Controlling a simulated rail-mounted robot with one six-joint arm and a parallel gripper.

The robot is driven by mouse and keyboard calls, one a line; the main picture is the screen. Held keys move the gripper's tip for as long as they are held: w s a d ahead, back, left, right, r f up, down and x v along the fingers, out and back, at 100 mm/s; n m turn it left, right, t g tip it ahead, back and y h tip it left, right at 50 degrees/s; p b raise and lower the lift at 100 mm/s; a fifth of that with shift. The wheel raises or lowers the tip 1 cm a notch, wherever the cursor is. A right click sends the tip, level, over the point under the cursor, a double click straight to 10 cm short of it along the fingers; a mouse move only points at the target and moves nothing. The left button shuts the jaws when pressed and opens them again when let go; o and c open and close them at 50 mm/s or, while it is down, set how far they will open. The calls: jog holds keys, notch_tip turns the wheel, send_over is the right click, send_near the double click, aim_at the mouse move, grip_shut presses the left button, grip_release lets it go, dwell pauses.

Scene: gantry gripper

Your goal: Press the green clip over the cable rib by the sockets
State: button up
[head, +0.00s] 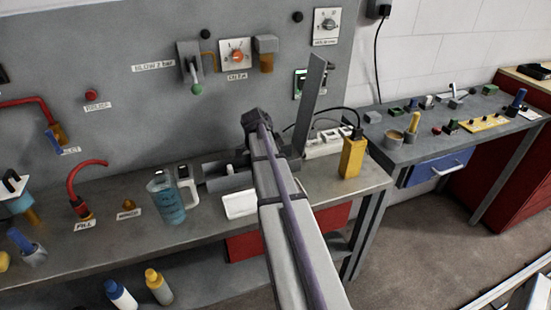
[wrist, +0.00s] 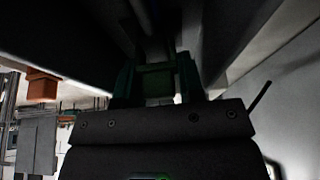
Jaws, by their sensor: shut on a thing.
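In the wrist view my gripper (wrist: 156,70) is shut on a dark green clip (wrist: 155,86), which sits between the two fingers in deep shadow. In the head view my arm reaches over the bench to the back right, beside the white socket strip (head: 326,142). My fingers and the clip are hidden behind the arm there. I cannot make out the cable rib in either view, nor tell whether the clip touches it. A black cable (head: 335,110) runs by the sockets to a yellow box (head: 352,155).
A tall grey plate (head: 311,95) stands close to the arm's end. The wall panel (head: 140,110) rises behind. A second bench with small parts is at right.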

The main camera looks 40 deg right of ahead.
jog(key=shift+f+b, duration=0.45)
jog(key=shift+f, duration=0.05)
jog(key=o, duration=0.9)
jog(key=shift+o, duration=0.2)
jog(key=p+v, duration=1)
jog(key=v, duration=0.1)
jog(key=s+a+n+y, duration=0.1)
jog(key=s+a+n, duration=0.3)
jog(key=a+n, duration=0.3)
jog(key=s+a+f+n+t+y, duration=0.1)
jog(key=s+a+n, duration=0.3)
jog(key=a, duration=1)
jog(key=s+a+n+y, duration=0.2)
jog(key=s+a+n, duration=0.2)
jog(key=a+n, duration=0.6)
jog(key=shift+f+n+t, duration=0.2)
jog(key=shift+n+t, duration=0.1)
jog(key=shift+n, duration=0.2)
